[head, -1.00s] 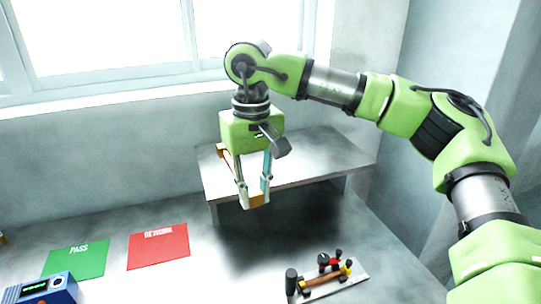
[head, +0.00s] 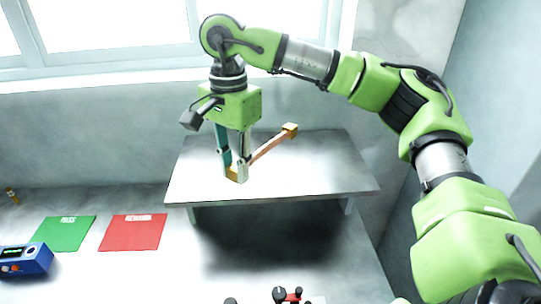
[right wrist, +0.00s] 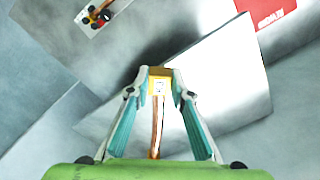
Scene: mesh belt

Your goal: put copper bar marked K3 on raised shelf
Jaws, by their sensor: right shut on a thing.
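My right gripper (head: 236,172) is shut on one end of a copper bar (head: 270,147) with yellow end blocks. The bar slants up to the right, its free end to the right of the fingers. In the right wrist view the gripper (right wrist: 159,74) pinches the yellow end, and the bar (right wrist: 156,125) runs back between the fingers. A small pale label there is too small to read. The raised shelf (head: 320,175) lies behind and below the bar in the head view; it also shows in the right wrist view (right wrist: 225,80). The bar appears held above it. My left gripper is not in view.
The shelf top looks bare. A green mat (head: 64,233) and a red mat (head: 133,232) lie on the table at left, beside a blue device (head: 25,260). A holder with another bar (right wrist: 97,14) lies in front of the shelf. A window is behind.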

